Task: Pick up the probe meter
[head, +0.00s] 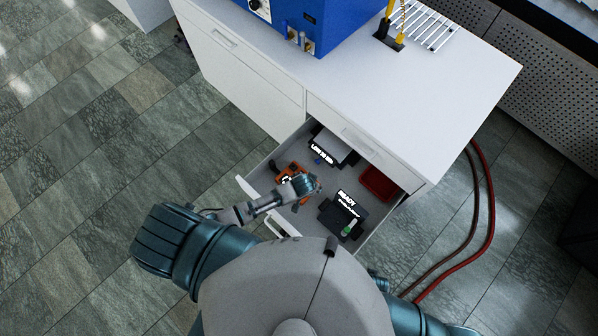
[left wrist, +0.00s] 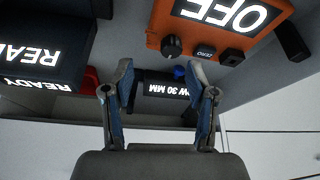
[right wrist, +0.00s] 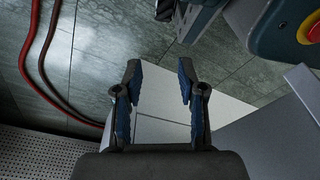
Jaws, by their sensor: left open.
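An orange meter (head: 281,171) lies in the open drawer, partly hidden by my left arm. In the left wrist view the orange meter (left wrist: 224,52) shows a lit "OFF" screen, a "ZERO" button and black knobs. I take it to be the probe meter. My left gripper (left wrist: 160,75) is open and empty; the meter is beyond its tips, up and to the right in that view. In the head view the gripper is over the drawer beside the meter. My right gripper (right wrist: 158,82) is open and empty, away from the drawer, over the floor.
The drawer also holds a black "READY" device (head: 339,218), a black device reading "LOW 30 MM" (head: 321,152) and a red tray (head: 377,184). The white cabinet top (head: 400,95) carries a blue machine (head: 312,22).

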